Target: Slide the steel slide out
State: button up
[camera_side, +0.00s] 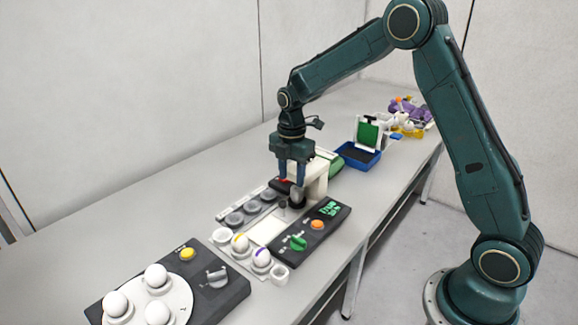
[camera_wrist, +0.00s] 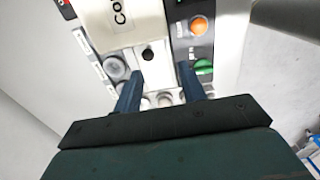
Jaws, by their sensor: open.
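The steel slide looks like the pale plate (camera_side: 266,231) in the middle of the station; it also shows in the wrist view (camera_wrist: 153,76). A small dark knob (camera_side: 282,204) stands at its far end, also in the wrist view (camera_wrist: 148,55). My gripper (camera_side: 292,181) points down above the far end of the station, beside the white arch-shaped housing (camera_side: 317,182). In the wrist view my gripper (camera_wrist: 160,74) is open, with its two blue fingers apart and nothing between them. The knob lies ahead of the fingertips, not held.
A black control panel (camera_side: 329,221) with a green knob and orange button flanks the slide. Grey cups (camera_side: 236,218) line the other side. Eggs (camera_side: 262,257) stand in front. An egg turntable (camera_side: 181,296) is nearer; a blue tray (camera_side: 345,150) is behind.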

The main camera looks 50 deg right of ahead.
aim_at(283, 201)
jog(key=shift+w+a+f, duration=0.2)
jog(key=shift+w+f, duration=0.15)
jog(key=shift+w, duration=0.3)
jog(key=shift+w+a+f, duration=0.2)
jog(key=shift+w+f, duration=0.15)
jog(key=shift+w, duration=0.3)
jog(key=shift+f, duration=0.15)
jog(key=shift+f, duration=4.4)
jog(key=shift+f, duration=0.4)
jog(key=shift+c, duration=0.2)
jog(key=c, duration=0.7)
jog(key=shift+c, duration=0.2)
